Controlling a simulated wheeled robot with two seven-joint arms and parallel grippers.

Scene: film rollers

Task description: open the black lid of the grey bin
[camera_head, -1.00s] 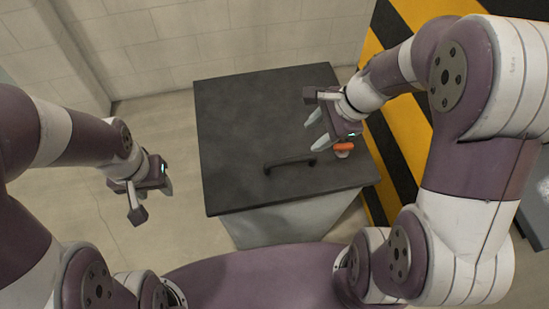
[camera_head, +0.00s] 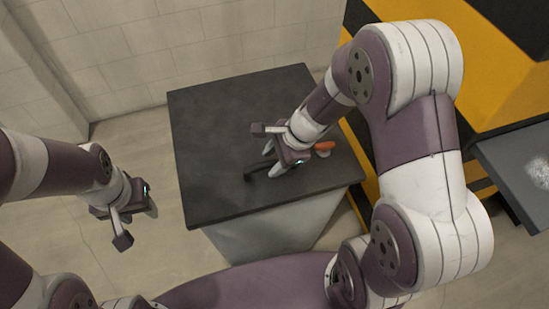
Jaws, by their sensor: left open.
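The grey bin (camera_head: 262,232) stands in the middle of the head view with its flat black lid (camera_head: 215,125) down on top. A dark bar handle (camera_head: 253,174) is on the lid near its front edge. Its left end shows; the rest is partly hidden by my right gripper. My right gripper (camera_head: 272,160) is low over the lid at the handle, with its pale fingers on or beside the bar. I cannot tell whether they touch or grip it. My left gripper (camera_head: 148,204) is open and empty, left of the bin and apart from it.
A pale block wall (camera_head: 200,45) is behind. Floor left of the bin is clear.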

